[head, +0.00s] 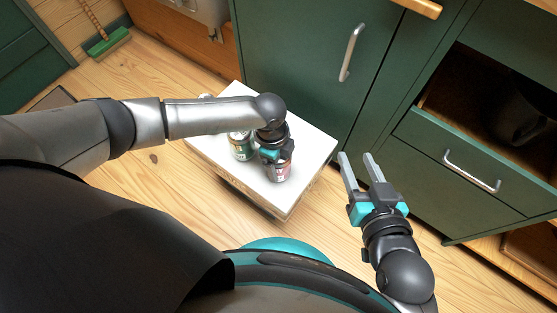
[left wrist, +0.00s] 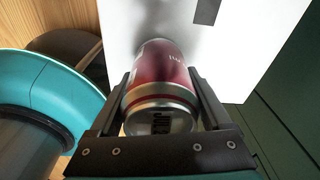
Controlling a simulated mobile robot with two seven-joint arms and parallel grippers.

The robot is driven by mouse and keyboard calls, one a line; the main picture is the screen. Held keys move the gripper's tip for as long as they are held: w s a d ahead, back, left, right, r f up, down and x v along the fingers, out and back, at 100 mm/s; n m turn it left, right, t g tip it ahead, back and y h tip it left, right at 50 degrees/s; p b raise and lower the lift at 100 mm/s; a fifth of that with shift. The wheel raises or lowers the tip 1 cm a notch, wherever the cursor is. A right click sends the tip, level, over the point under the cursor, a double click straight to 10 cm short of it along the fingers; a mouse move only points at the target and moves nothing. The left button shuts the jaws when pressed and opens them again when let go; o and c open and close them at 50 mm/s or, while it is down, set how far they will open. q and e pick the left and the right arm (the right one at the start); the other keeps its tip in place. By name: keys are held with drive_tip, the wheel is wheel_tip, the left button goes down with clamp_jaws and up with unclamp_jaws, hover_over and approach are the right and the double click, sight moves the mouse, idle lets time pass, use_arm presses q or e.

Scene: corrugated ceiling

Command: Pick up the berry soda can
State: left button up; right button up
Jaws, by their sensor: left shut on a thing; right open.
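The berry soda can (head: 281,173) is red and silver and stands on a small white-topped table (head: 303,160). My left gripper (head: 275,160) reaches down over it from the left and is shut on it. In the left wrist view the red can (left wrist: 162,75) sits between the two dark fingers of the gripper (left wrist: 168,100). I cannot tell whether the can still touches the table top. My right gripper (head: 365,172) is open and empty, to the right of the table and apart from it.
A green can (head: 240,147) stands on the table just left of the berry can, partly hidden by my left arm. Green cabinets (head: 300,62) stand behind the table, with an open compartment at the right. A green broom (head: 108,42) leans at the back left.

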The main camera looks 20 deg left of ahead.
use_arm(q)
drive_tip(key=c, duration=0.8)
clamp_jaws()
drive_tip(key=shift+r, duration=0.2)
